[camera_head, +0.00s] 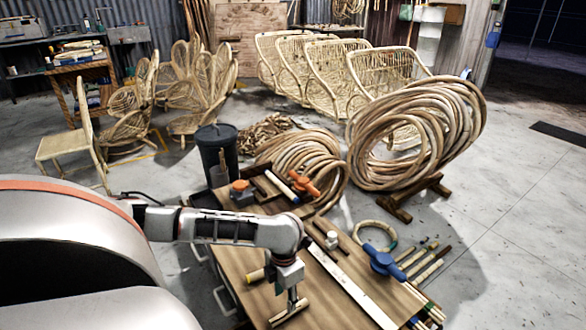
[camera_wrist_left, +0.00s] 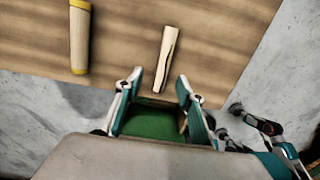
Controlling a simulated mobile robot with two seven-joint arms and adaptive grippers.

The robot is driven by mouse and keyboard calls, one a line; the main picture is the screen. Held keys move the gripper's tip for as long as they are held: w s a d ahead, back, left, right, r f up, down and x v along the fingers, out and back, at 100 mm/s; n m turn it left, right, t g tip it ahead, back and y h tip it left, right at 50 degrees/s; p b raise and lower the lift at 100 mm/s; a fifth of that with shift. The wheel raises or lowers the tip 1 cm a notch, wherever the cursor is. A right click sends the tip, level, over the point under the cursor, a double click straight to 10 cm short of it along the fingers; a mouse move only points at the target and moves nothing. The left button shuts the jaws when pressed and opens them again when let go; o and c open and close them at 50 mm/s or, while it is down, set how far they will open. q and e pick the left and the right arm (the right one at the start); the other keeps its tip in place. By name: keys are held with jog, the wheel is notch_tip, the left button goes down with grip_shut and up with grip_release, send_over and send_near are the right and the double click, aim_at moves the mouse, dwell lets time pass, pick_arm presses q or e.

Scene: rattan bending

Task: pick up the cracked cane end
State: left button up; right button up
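The cracked cane end (camera_wrist_left: 166,60) is a short pale piece with a dark split along one side. It lies on the wooden table and also shows in the head view (camera_head: 288,314). My left gripper (camera_head: 292,302) points down over it. In the left wrist view my left gripper (camera_wrist_left: 159,86) is open, its fingers on either side of the cane's near end. I see no contact and cannot tell the height gap. My right gripper does not show in the head view; jointed parts at the lower right of the left wrist view may belong to it.
A yellow-banded cane piece (camera_wrist_left: 79,38) lies left of the cracked one. A long pale strip (camera_head: 350,288), a blue-handled tool (camera_head: 384,263) and several cane sticks (camera_head: 425,266) lie on the right of the table (camera_head: 240,262). A dark bin (camera_head: 217,150) stands behind.

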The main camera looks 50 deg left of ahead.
aim_at(286, 312)
pick_arm(q)
notch_tip(286, 312, down, 3)
jog(key=shift+s+d+r+b, duration=0.1)
jog(key=shift+s+d+b, duration=0.05)
jog(key=shift+b, duration=0.2)
jog(key=shift+s+d+f+b, duration=0.15)
jog(key=shift+f+b, duration=0.15)
jog(key=shift+f, duration=0.35)
jog(key=shift+s+d+f+b, duration=0.1)
jog(key=shift+f+b, duration=0.15)
jog(key=shift+f, duration=0.35)
jog(key=shift+w+a+f+b, duration=0.1)
jog(key=shift+f+b, duration=0.1)
jog(key=shift+f, duration=0.25)
jog(key=shift+w+a+f+b, duration=0.1)
jog(key=shift+f+b, duration=0.05)
jog(key=shift+f, duration=0.3)
jog(key=shift+w+r, duration=0.1)
jog(key=shift+r, duration=0.05)
jog(key=shift+d, duration=0.1)
jog(key=c, duration=0.8)
jog(key=shift+c, duration=1.4)
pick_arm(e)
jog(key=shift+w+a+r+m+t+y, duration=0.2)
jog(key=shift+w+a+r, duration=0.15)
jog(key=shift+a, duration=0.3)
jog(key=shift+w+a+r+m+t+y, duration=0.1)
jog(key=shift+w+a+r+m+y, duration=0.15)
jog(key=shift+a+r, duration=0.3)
